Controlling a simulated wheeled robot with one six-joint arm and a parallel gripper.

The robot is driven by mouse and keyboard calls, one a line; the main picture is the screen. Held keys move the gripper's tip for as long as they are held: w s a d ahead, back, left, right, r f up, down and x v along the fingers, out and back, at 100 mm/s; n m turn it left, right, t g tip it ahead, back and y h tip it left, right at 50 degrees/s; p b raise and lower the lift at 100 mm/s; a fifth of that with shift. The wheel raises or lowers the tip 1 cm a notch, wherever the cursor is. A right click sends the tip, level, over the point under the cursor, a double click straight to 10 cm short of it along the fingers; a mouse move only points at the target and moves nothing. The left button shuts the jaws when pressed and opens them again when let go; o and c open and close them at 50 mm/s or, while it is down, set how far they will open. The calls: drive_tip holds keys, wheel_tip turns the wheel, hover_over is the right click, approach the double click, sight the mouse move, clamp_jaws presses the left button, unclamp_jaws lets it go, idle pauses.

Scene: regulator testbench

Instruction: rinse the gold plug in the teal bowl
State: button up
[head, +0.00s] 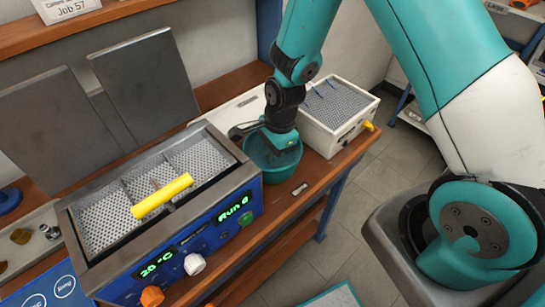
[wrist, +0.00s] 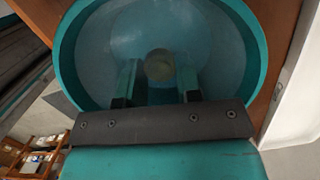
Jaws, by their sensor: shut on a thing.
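The teal bowl (head: 275,177) stands on the wooden bench, between the blue bath and the white box. It fills most of the wrist view (wrist: 258,45) and holds what looks like clear liquid. My gripper (wrist: 159,72) points down into the bowl and is shut on the gold plug (wrist: 159,65), a dull round disc between the fingertips. In the head view my gripper is lowered into the bowl; its fingers and the plug are hidden there. I cannot tell whether the plug touches the bowl's bottom.
The blue bath (head: 227,228) with perforated baskets and a yellow bar (head: 162,196) stands left of the bowl. A white box (head: 327,138) with a perforated grey top is close on the right. A small object (head: 300,189) lies near the bench's front edge. Gold pieces (head: 20,236) lie far left.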

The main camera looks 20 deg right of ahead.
idle(1.8)
drive_tip(key=shift+r+p, duration=3.35)
drive_tip(key=shift+r, duration=0.4)
drive_tip(key=shift+r+p, duration=1.65)
drive_tip(key=shift+r, duration=0.3)
